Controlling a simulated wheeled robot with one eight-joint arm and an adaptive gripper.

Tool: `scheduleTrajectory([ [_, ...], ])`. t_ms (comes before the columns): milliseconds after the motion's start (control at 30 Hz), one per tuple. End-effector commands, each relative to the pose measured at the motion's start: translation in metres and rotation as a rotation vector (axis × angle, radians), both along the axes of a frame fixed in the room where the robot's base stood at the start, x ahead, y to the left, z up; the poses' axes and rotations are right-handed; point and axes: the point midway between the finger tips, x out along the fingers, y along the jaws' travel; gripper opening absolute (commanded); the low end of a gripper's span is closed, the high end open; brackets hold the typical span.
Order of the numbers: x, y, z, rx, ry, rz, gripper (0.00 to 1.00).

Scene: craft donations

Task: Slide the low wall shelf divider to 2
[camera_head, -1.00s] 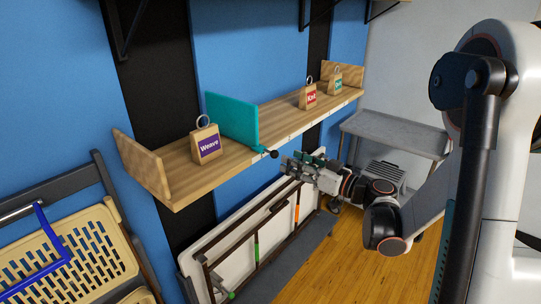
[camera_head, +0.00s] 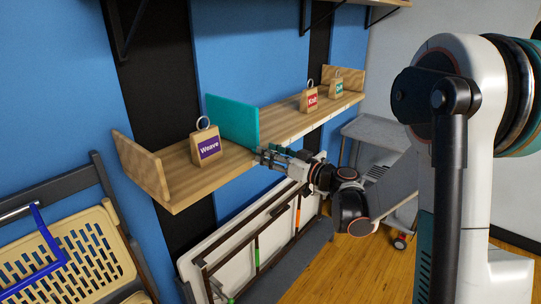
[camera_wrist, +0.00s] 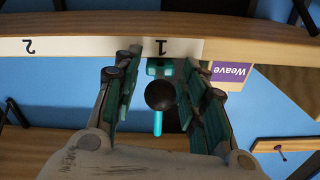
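The teal divider (camera_head: 232,121) stands upright across the wooden low wall shelf (camera_head: 195,178). My gripper (camera_head: 264,155) is at the shelf's front edge, by the divider's front end. In the wrist view, the divider's round black knob (camera_wrist: 160,95) lies between my two open fingers (camera_wrist: 160,72); I see no clear contact with either. The white scale strip (camera_wrist: 85,48) on the shelf edge shows 1 and 2, upside down in this view. The divider is at the 1, and the 2 is farther left in the wrist view.
The Weave tag block (camera_head: 205,147) stands left of the divider in the head view. The red Knit block (camera_head: 309,98) and a green-labelled block (camera_head: 336,86) stand on its right, with bare shelf before them. Folded furniture (camera_head: 250,240) leans below the shelf. A grey cart (camera_head: 375,130) stands at right.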

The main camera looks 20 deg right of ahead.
Motion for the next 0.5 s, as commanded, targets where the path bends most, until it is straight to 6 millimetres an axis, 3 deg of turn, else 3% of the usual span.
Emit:
scheduleTrajectory([
  [33,0.0,0.0,0.0,0.0,0.0,0.0,0.21],
  [133,0.0,0.0,0.0,0.0,0.0,0.0,0.0],
  [333,0.003,-0.005,0.0,0.0,0.0,-0.001,0.0],
  [500,0.027,-0.037,0.0,0.001,0.0,-0.006,0.0],
])
